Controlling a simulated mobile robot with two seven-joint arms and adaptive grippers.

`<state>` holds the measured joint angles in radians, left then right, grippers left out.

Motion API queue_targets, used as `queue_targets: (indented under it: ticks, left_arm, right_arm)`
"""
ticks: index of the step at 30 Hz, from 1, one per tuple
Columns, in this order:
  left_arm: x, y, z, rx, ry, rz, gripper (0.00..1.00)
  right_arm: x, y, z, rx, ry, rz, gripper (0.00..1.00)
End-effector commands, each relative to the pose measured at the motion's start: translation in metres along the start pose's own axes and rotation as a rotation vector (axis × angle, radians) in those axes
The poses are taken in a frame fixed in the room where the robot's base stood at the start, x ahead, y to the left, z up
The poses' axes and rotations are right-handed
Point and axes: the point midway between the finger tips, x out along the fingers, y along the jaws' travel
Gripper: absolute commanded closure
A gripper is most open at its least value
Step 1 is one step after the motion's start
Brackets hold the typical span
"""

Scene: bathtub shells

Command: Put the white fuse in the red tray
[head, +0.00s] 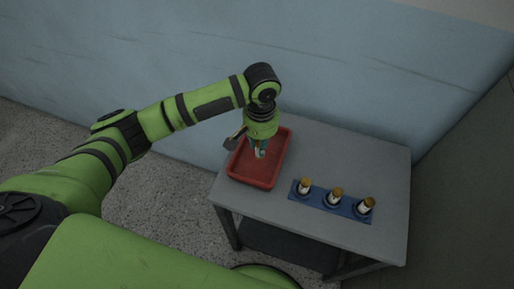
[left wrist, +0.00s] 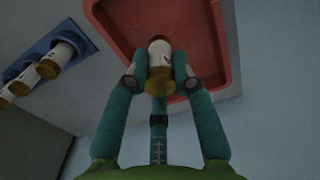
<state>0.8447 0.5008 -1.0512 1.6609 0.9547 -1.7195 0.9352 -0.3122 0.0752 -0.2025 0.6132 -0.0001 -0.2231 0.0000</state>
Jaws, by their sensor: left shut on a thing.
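My left gripper (head: 258,150) is over the red tray (head: 258,182) on the table, pointing down. In the left wrist view my left gripper (left wrist: 160,78) is shut on a white fuse (left wrist: 157,60) with brassy end caps. The fuse is over the inside of the red tray (left wrist: 207,35). I cannot tell exactly how high it is above the tray floor. In the head view the fingers mostly hide the held fuse. My right gripper is not in view.
The grey table (head: 370,160) is otherwise clear. A pale blue wall (head: 330,60) rises behind it.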

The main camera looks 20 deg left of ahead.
Motion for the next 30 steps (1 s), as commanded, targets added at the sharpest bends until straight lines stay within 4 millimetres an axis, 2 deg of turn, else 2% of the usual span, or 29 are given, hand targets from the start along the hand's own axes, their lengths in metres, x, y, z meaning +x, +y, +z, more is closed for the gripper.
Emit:
queue_targets:
  ticks: [5,7,13,25,26,27,30]
  left_arm:
    - [0.009,-0.008,0.005,0.000,0.000,0.000,1.00]
    - [0.018,-0.008,0.006,-0.001,-0.003,0.000,1.00]
    - [0.043,-0.008,0.005,0.000,0.000,-0.001,1.00]
    - [0.049,-0.008,0.005,0.000,0.000,0.001,1.00]
    - [0.049,-0.008,0.005,0.000,0.001,0.001,0.62]
    - [0.049,-0.008,0.005,0.000,0.001,0.001,0.51]
    - [0.049,-0.008,0.005,0.001,0.001,0.001,0.51]
  right_arm:
    - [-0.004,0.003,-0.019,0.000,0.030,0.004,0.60]
    - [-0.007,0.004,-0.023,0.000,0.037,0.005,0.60]
    - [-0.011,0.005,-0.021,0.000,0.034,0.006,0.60]
    - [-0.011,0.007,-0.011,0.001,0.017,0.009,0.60]
    - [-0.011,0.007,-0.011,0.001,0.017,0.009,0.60]
    - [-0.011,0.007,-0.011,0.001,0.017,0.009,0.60]
    - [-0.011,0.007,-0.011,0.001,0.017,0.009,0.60]
